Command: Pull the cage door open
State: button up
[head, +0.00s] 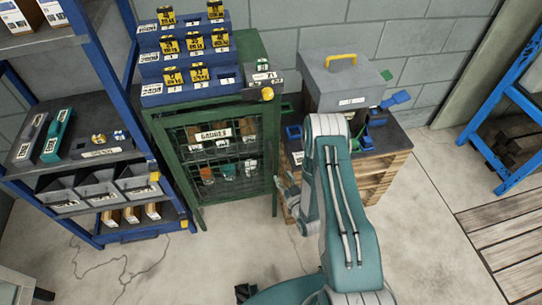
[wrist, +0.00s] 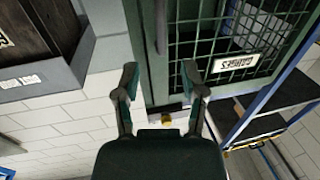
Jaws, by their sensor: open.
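The green cage (head: 250,52) stands against the wall in the head view. Its mesh door (head: 222,188) faces me and bears a white GAUGES label (head: 213,134). Whether the door is fully closed, I cannot tell. The wrist view shows the door (wrist: 262,22) upside down, with its label (wrist: 234,65). A dark upright bar (wrist: 161,27), perhaps the handle, runs along the door's edge frame. My gripper (wrist: 160,80) is open and empty, its fingers spread either side of that edge, with no contact visible. In the head view my gripper (head: 285,188) is beside the door's right edge, partly hidden by my arm.
A dark block with a yellow knob (head: 267,94) sits at the cage's top right corner. A wooden crate stack (head: 384,178) with a grey case (head: 348,85) stands close at right. Blue shelving (head: 88,50) stands close at left. The floor (head: 215,255) before the cage is clear.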

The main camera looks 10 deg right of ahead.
aim_at(271, 157)
jog(key=w, duration=0.3)
jog(key=w+a, duration=0.1)
jog(key=w, duration=0.3)
jog(key=w+a, duration=0.1)
jog(key=w, duration=0.2)
jog(key=shift+w+f, duration=0.1)
jog(key=shift+w, duration=0.1)
grip_shut()
